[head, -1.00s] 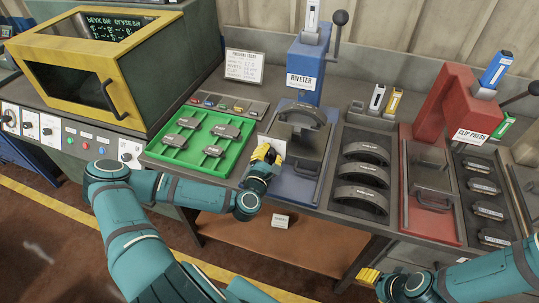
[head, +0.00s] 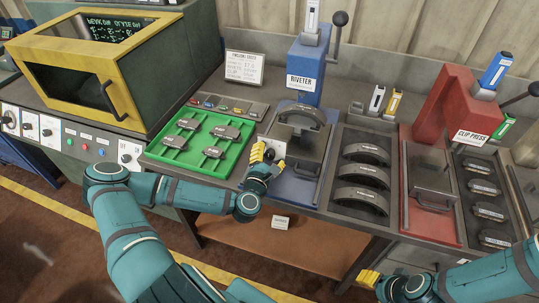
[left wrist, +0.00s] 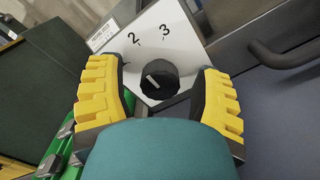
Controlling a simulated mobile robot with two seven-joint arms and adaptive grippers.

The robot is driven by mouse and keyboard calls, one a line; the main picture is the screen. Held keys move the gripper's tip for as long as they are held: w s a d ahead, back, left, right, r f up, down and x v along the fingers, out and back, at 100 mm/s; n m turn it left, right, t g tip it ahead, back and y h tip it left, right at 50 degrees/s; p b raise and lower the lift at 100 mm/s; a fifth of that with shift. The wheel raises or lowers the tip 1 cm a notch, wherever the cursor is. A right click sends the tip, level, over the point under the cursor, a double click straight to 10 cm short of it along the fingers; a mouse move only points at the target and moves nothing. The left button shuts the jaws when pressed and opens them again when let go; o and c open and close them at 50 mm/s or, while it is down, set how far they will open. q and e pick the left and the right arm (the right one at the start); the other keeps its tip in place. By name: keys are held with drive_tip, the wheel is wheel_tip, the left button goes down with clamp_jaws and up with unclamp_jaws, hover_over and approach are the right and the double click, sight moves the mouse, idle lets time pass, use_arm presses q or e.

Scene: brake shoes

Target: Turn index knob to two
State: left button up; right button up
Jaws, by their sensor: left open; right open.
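The index knob (left wrist: 158,80) is black with a white pointer line, on a white dial plate (left wrist: 180,50) marked 2 and 3. The line points up-left, toward a tick to the left of the 2; any label there is hidden by a finger. My left gripper (left wrist: 160,95) is open, with one yellow finger on each side of the knob and gaps between. In the head view my left gripper (head: 266,161) is at the riveter's front left corner, with the dark knob (head: 269,153) between its fingers. My right gripper (head: 369,280) is open and empty, low in front of the bench.
The blue riveter (head: 308,72) stands behind the knob. A green tray (head: 190,168) with several parts lies to the left, and a dark tray of brake shoes (head: 350,205) to the right. The red clip press (head: 440,105) is further right. A yellow-framed oven (head: 85,70) stands back left.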

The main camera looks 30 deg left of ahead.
use_arm(q)
drive_tip(key=v, duration=0.7)
drive_tip(key=shift+s, duration=0.25)
idle(0.3)
